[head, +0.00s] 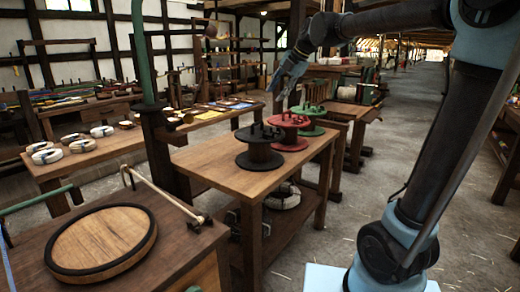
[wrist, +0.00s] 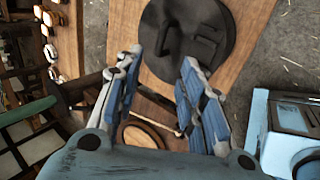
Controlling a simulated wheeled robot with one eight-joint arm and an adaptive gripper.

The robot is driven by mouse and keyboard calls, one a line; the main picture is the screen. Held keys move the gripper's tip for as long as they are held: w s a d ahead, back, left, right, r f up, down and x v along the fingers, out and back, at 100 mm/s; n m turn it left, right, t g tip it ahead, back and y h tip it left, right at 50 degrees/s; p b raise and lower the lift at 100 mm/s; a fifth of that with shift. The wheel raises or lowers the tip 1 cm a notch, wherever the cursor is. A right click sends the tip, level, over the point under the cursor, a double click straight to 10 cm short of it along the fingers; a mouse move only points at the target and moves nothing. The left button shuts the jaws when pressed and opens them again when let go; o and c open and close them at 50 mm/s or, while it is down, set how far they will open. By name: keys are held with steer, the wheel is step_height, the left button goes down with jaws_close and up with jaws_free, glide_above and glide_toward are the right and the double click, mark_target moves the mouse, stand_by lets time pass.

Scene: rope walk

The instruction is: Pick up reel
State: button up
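Three spool-like reels stand in a row on a wooden table (head: 205,160) in the head view: a black reel (head: 259,152) nearest, a red reel (head: 289,134) behind it, and a green reel (head: 309,120) farthest. My gripper (head: 278,90) is raised above the table, apart from the reels, with its fingers pointing down and left. In the wrist view my gripper (wrist: 162,62) is open with nothing between its fingers. A dark reel (wrist: 208,12) lies beyond the fingertips there, partly hidden by the right finger.
A bench at the front left carries a round wooden disc (head: 100,240) with a dark rim. A green post (head: 142,50) rises beside the table. White coils (head: 48,152) lie on a left bench. The floor (head: 355,190) right of the table is clear.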

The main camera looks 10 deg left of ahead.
steer(key=x, duration=1.1)
glide_above(259, 133)
steer(key=shift+w+f, duration=0.15)
steer(key=shift+f, duration=1.1)
steer(key=shift+w+f, duration=0.15)
steer(key=shift+f, duration=1.05)
steer(key=shift+c, duration=0.5)
jaws_close()
